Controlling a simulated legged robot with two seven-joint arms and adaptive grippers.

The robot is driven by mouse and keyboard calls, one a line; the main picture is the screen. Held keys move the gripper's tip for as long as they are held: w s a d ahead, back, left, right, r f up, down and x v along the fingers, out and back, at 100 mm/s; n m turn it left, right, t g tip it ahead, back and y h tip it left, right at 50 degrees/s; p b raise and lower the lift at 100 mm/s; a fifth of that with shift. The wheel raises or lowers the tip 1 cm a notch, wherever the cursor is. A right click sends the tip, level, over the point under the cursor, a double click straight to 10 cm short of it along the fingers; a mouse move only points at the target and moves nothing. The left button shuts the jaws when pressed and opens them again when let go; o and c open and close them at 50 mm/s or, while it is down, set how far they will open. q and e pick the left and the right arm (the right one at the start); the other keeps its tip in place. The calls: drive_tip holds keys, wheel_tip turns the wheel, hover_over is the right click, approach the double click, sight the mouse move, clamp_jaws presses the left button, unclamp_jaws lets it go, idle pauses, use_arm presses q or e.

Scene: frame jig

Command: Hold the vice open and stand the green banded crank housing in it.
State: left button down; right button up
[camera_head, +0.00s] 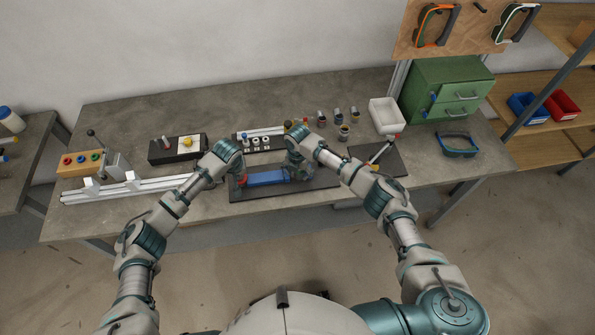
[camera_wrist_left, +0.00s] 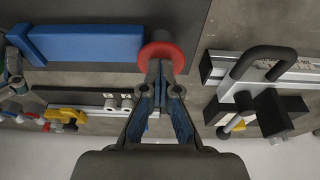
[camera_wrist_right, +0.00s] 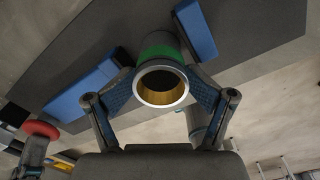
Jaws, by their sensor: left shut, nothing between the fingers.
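The blue vice (camera_head: 265,178) lies on a dark base plate at the front of the bench. Its red knob (camera_wrist_left: 162,56) is at its left end. My left gripper (camera_wrist_left: 160,80) is shut and empty, its fingertips at the knob; whether they press on it is unclear. My right gripper (camera_wrist_right: 163,88) is shut on the crank housing (camera_wrist_right: 158,57), a dark cylinder with a green band and brass-coloured bore. The housing is over the gap between the vice's blue body (camera_wrist_right: 85,92) and blue end jaw (camera_wrist_right: 195,30). Its far end is hidden, so I cannot tell if it is seated.
Several small cylindrical parts (camera_head: 338,116) and a white bin (camera_head: 386,115) stand behind my right arm. A black box (camera_head: 178,149) and a pale rail (camera_head: 130,188) lie left. A dark plate with a lever (camera_head: 380,153) is right. The bench's back left is clear.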

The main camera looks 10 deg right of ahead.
use_arm(q)
drive_tip(key=shift+s+a+f, duration=0.1)
drive_tip(key=shift+a+f, duration=0.1)
drive_tip(key=shift+f, duration=0.25)
use_arm(e)
drive_tip(key=shift+d, duration=0.1)
drive_tip(key=shift+w+r, duration=0.1)
drive_tip(key=shift+r, duration=0.2)
wheel_tip(320, 180, up, 12)
drive_tip(key=shift+s+f, duration=0.15)
drive_tip(key=shift+s, duration=0.15)
use_arm(q)
drive_tip(key=shift+w+d+r+p, duration=0.1)
drive_tip(key=shift+w+r+p, duration=0.1)
drive_tip(key=shift+r+p, duration=0.3)
drive_tip(key=shift+w+r+p, duration=0.2)
drive_tip(key=shift+r+p, duration=0.2)
drive_tip(key=shift+p, duration=0.2)
wheel_tip(320, 180, up, 8)
drive_tip(key=p, duration=0.7)
drive_tip(key=shift+f+p, duration=0.2)
drive_tip(key=shift+p, duration=0.2)
use_arm(e)
wheel_tip(320, 180, up, 10)
drive_tip(key=shift+w, duration=0.3)
